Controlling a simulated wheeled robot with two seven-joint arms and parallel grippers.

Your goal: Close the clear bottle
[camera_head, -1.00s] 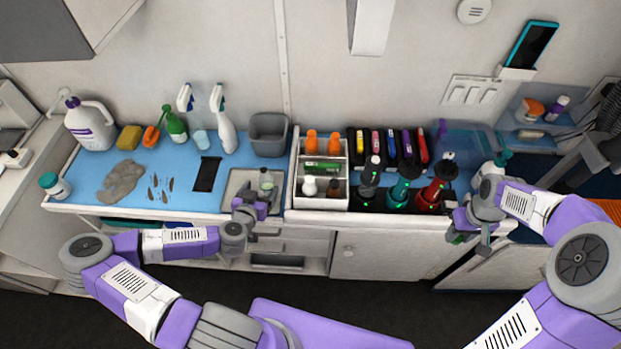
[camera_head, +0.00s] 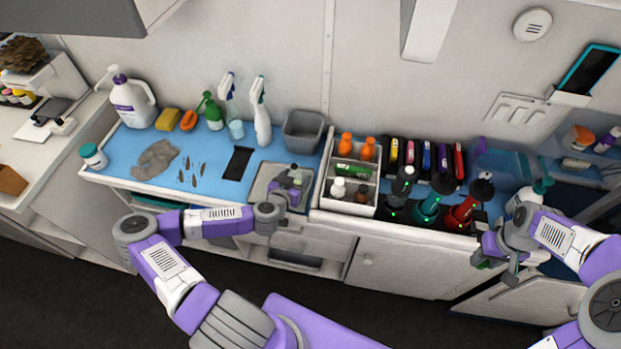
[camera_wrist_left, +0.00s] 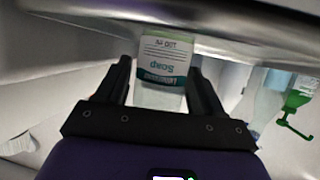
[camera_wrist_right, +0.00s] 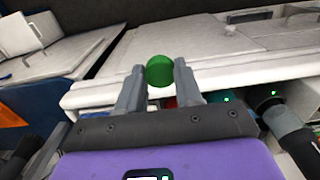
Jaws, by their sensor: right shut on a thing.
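A clear bottle with a white and green soap label (camera_wrist_left: 162,62) shows in the left wrist view. It stands at the metal tray (camera_head: 262,180), mostly hidden by my gripper in the head view. My left gripper (camera_wrist_left: 160,85) has a finger on each side of the bottle, with small gaps visible; it also shows in the head view (camera_head: 291,190). My right gripper (camera_wrist_right: 160,75) is shut on a round green cap (camera_wrist_right: 160,70). In the head view this gripper (camera_head: 494,258) is in front of the counter's right part, well apart from the bottle.
A white organizer (camera_head: 352,207) with small bottles stands right of the tray. Clippers (camera_head: 466,210) stand in a row beside it. A grey bin (camera_head: 303,133) and spray bottles are behind. A black mat (camera_head: 238,163) lies to the left.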

